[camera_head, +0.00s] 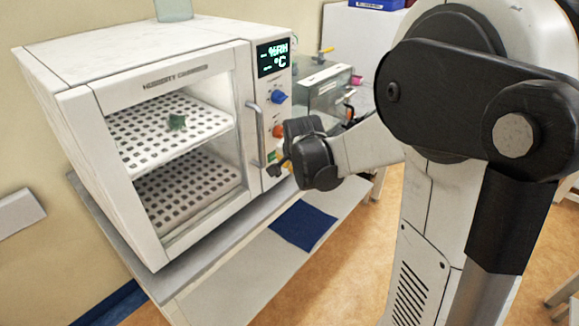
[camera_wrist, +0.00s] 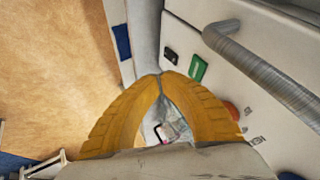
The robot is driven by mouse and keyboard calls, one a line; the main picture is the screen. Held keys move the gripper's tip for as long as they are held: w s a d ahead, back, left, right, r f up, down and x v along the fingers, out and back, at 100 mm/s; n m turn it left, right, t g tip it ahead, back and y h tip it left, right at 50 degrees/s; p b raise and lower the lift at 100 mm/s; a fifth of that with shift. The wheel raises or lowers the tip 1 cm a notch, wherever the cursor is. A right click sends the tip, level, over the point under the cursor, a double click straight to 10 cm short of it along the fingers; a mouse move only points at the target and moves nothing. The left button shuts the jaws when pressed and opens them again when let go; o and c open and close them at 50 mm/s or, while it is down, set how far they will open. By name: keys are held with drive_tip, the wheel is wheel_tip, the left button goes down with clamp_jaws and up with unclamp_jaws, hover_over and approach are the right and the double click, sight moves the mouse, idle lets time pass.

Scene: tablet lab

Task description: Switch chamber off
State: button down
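The white humidity chamber (camera_head: 150,78) stands on a bench at the left in the head view, its glass door closed. Its display (camera_head: 272,58) is lit with "%RH" and "°C" and dashes. Below are a blue knob (camera_head: 278,97) and an orange knob (camera_head: 277,131). The wrist view shows a green rocker (camera_wrist: 199,68) and a black piece (camera_wrist: 171,56) on the panel. My gripper (camera_wrist: 160,75) has its yellow fingertips together, close to the panel's lower part, with nothing visible between the tips. I cannot tell whether they touch the panel.
The metal door handle (camera_head: 257,133) sticks out left of the knobs. A dark blue mat (camera_head: 303,226) lies below the chamber. Glass-walled equipment (camera_head: 322,88) stands behind, to the right.

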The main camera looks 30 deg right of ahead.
drive_tip(key=v, duration=0.2)
drive_tip(key=p+v, duration=0.1)
drive_tip(key=v, duration=0.1)
drive_tip(key=shift+w+a+r, duration=0.15)
drive_tip(key=shift+w+r, duration=0.1)
drive_tip(key=shift+r, duration=0.05)
drive_tip(key=shift+s, duration=0.1)
drive_tip(key=s+a+n+y+b, duration=0.1)
drive_tip(key=s+a+n, duration=0.5)
drive_tip(key=s, duration=0.5)
drive_tip(key=s+a+n+y+b, duration=0.1)
drive_tip(key=s+a+n+b, duration=0.1)
drive_tip(key=s+a+n, duration=0.4)
drive_tip(key=s+a, duration=0.3)
drive_tip(key=s, duration=0.2)
drive_tip(key=shift+r+y, duration=0.25)
drive_tip(key=shift+y, duration=0.05)
drive_tip(key=shift+a, duration=0.1)
